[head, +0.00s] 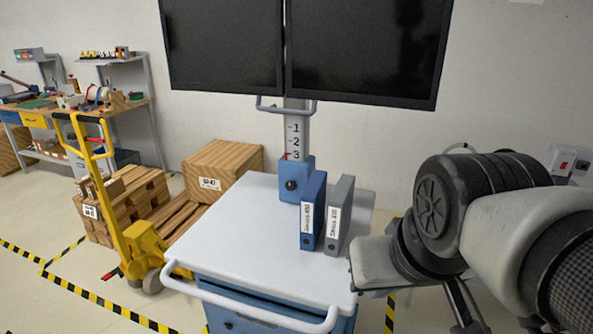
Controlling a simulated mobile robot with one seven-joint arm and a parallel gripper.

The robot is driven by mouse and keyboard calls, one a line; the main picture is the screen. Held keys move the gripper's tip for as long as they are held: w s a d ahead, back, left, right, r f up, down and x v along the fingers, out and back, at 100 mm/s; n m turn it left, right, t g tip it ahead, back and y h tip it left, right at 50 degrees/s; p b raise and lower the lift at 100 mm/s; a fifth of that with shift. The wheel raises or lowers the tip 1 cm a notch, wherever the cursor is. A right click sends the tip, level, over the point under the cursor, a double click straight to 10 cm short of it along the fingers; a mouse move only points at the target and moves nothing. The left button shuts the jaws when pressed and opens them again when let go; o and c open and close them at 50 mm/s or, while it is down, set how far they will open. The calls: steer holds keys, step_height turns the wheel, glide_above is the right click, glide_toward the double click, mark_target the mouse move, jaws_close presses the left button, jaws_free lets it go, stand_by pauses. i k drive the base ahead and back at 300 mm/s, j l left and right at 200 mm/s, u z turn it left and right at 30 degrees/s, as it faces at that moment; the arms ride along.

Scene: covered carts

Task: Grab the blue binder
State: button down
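The blue binder (313,211) stands upright on the white top of the cart (240,225), right of the middle, with a white label on its spine. A grey binder (339,215) stands upright close to its right, also with a white label. My arm fills the right side of the head view, to the right of both binders and apart from the blue one. I cannot make out my gripper's fingers in this view.
Two dark monitors (365,50) hang on a post (299,132) behind the binders. A white rail (240,305) edges the cart's front. A yellow pallet jack (137,240) with wooden boxes (225,168) stands left. The cart top left of the binders is clear.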

mark_target(313, 198)
steer(key=i+l+u, duration=0.25)
steer(key=l, duration=0.15)
steer(key=l+u, duration=0.25)
steer(key=l, duration=0.15)
steer(key=i+l+u, duration=0.1)
steer(key=l+u, duration=0.15)
steer(key=l, duration=0.15)
